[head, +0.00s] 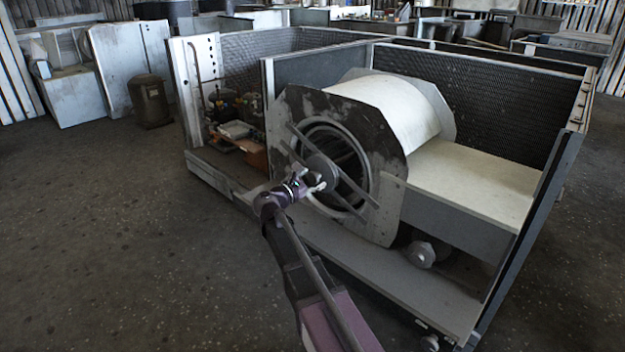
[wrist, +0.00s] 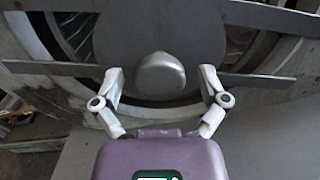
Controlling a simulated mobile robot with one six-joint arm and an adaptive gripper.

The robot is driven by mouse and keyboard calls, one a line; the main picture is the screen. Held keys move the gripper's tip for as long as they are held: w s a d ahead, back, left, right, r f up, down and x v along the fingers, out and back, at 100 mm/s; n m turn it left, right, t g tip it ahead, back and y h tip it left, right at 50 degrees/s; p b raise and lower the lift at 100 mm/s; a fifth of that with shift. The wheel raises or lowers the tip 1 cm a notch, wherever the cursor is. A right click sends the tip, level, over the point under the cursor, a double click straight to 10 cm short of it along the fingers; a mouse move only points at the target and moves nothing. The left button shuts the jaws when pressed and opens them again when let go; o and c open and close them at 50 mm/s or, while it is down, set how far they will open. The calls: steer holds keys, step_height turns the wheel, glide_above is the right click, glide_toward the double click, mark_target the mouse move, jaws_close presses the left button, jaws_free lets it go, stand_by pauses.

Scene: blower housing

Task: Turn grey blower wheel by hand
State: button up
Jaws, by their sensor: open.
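The grey blower wheel (head: 345,150) sits inside a round opening in the dark side plate of the blower housing (head: 390,100). Its vanes also show in the wrist view (wrist: 75,35). In the wrist view a rounded grey boss (wrist: 159,75) stands out from the motor face. My gripper (head: 318,182) is at the motor. In the wrist view its open fingers (wrist: 161,78) are on either side of the boss, with gaps visible on both sides.
The housing stands in an open metal cabinet with mesh walls (head: 500,95) and a front sill (head: 400,270). A pale box panel (head: 475,180) is right of the wheel. Valves and wiring (head: 235,125) are at left. The floor (head: 120,240) at left is clear.

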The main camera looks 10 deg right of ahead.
jaws_close()
stand_by(0.3)
steer(key=shift+n, duration=0.4)
jaws_free()
steer(key=v, duration=1.2)
